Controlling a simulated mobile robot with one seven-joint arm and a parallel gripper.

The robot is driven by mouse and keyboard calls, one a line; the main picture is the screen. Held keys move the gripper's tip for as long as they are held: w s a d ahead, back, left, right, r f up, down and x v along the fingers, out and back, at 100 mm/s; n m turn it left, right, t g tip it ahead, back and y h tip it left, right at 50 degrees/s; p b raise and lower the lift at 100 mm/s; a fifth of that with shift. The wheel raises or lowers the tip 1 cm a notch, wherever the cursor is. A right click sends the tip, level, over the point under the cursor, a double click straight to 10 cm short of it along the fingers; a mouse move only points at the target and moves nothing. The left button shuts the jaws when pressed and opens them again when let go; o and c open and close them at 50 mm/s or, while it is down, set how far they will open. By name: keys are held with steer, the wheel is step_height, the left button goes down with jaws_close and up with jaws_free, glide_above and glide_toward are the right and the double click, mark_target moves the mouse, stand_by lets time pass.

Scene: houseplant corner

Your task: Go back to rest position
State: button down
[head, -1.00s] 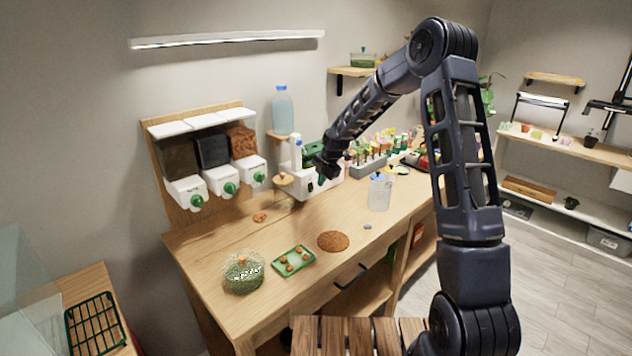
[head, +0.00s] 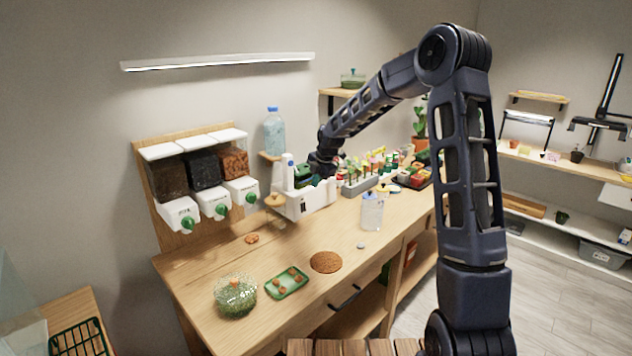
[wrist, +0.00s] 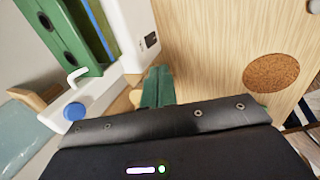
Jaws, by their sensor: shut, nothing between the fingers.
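My gripper (head: 326,168) is at the end of the dark arm, which arches over the wooden workbench (head: 290,240). In the head view it overlaps the top of the white caddy (head: 318,199), and its fingertips are hard to make out there. In the wrist view the green fingers of my gripper (wrist: 157,88) are together with nothing between them. The white caddy (wrist: 128,25) with a green part (wrist: 70,35) lies just beyond and left of them. I cannot tell whether the fingers touch it.
Three dispensers (head: 197,175) and a water bottle (head: 273,131) stand at the back left. A clear pitcher (head: 372,212), a brown round mat (head: 326,262), a green tray (head: 287,283) and a glass terrarium (head: 236,296) are on the bench. The front right of the bench is mostly clear.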

steer(key=s+d+r+m+t+h, duration=0.1)
steer(key=s+d+r+m, duration=0.6)
steer(key=s+d, duration=0.25)
steer(key=s+d+r+m+h, duration=0.2)
steer(key=s+d+r+m, duration=0.4)
steer(key=s+d+r, duration=0.3)
steer(key=s+d+m, duration=0.5)
steer(key=s+m, duration=0.2)
steer(key=s, duration=0.5)
steer(key=s+d+m, duration=0.5)
steer(key=s+m, duration=0.2)
steer(key=s, duration=0.6)
steer(key=shift+d+f+t, duration=0.2)
steer(key=shift+f+t, duration=0.1)
steer(key=shift+f, duration=0.1)
steer(key=c, duration=2.1)
jaws_free()
